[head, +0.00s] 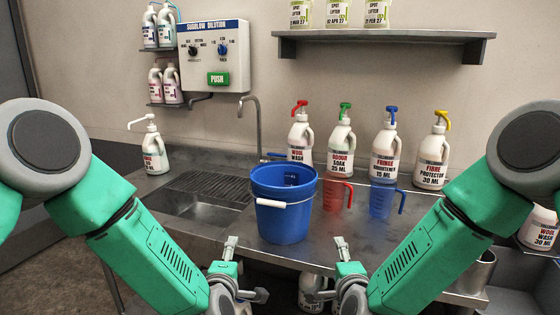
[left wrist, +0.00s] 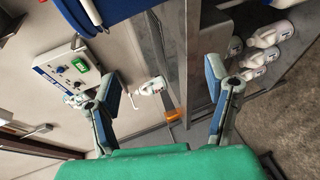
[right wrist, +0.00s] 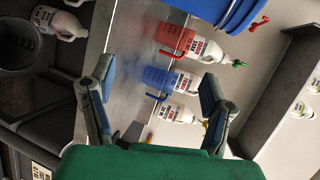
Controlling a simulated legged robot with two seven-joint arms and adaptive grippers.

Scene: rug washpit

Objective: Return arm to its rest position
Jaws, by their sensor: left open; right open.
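My left gripper (head: 246,270) is open in front of the counter, below and left of the blue bucket. Its two spread fingers also show in the left wrist view (left wrist: 163,82), with nothing between them in its grip. My right gripper (head: 328,268) is open and empty, low and right of the bucket. It also shows open in the right wrist view (right wrist: 157,80). Both forearms angle inward from the sides. The blue bucket (head: 283,215) stands upright on the steel counter, apart from both grippers.
A red jug (head: 336,196) and a blue jug (head: 381,202) stand right of the bucket, before several pump bottles. A sink (head: 200,207) lies left. A white pump bottle (head: 154,152) stands behind it. The dilution panel (head: 213,55) and a shelf (head: 383,38) are on the wall.

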